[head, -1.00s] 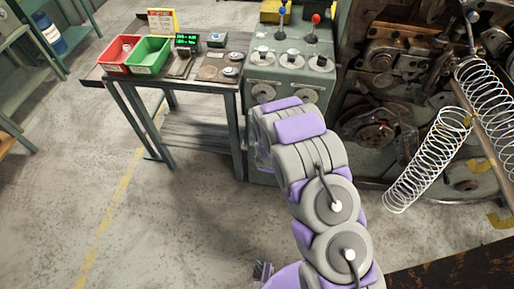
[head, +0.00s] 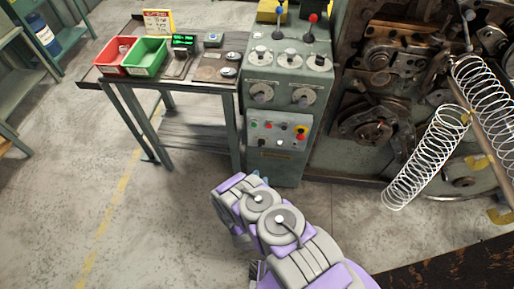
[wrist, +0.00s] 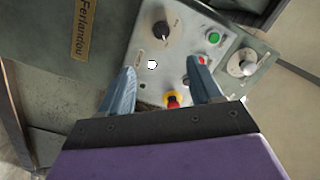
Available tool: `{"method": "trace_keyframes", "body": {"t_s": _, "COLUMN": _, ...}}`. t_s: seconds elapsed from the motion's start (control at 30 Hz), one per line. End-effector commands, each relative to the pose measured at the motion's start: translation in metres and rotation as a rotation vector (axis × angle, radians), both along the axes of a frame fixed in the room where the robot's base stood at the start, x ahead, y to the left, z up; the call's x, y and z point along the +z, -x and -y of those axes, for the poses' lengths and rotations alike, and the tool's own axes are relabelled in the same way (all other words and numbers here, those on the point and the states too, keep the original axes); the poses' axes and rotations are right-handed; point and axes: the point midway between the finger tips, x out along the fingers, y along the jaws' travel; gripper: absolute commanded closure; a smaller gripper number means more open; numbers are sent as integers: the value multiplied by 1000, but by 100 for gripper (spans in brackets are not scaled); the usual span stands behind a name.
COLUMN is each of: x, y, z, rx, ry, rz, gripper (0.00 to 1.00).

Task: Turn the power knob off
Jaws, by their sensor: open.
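A grey control panel shows in the wrist view, with a black rotary knob (wrist: 160,31) near its top edge. The knob has a pointer and small print that I cannot read, so I cannot confirm it is the power knob. My gripper (wrist: 162,68) is open and empty, its two bluish fingers pointing at the panel. The knob lies beyond the fingertips, between their lines; I see no contact. In the head view, the panel (head: 292,147) is on the front of the green cabinet, and my arm hides most of the gripper below it.
A red-and-yellow emergency stop (wrist: 172,99) shows between the fingers. A green button (wrist: 214,37) and a grey dial (wrist: 242,63) are to the right. A table with red (head: 115,53) and green bins stands left of the cabinet; coiling machinery (head: 385,120) stands right.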

Motion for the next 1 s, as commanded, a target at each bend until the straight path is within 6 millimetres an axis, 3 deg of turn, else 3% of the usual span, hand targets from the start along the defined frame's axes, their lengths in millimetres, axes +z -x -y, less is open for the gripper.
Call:
{"method": "trace_keyframes", "body": {"t_s": 0.13, "x": -2, "y": 4, "z": 2, "rx": 8, "ry": -3, "rz": 12, "gripper": 36}}
{"method": "trace_keyframes", "body": {"t_s": 0.27, "x": -1, "y": -8, "z": 1, "rx": 7, "ry": -4, "rz": 13, "gripper": 36}}
{"method": "trace_keyframes", "body": {"t_s": 1.0, "x": -2, "y": -145, "z": -12, "rx": 9, "ry": -1, "rz": 15, "gripper": 36}}
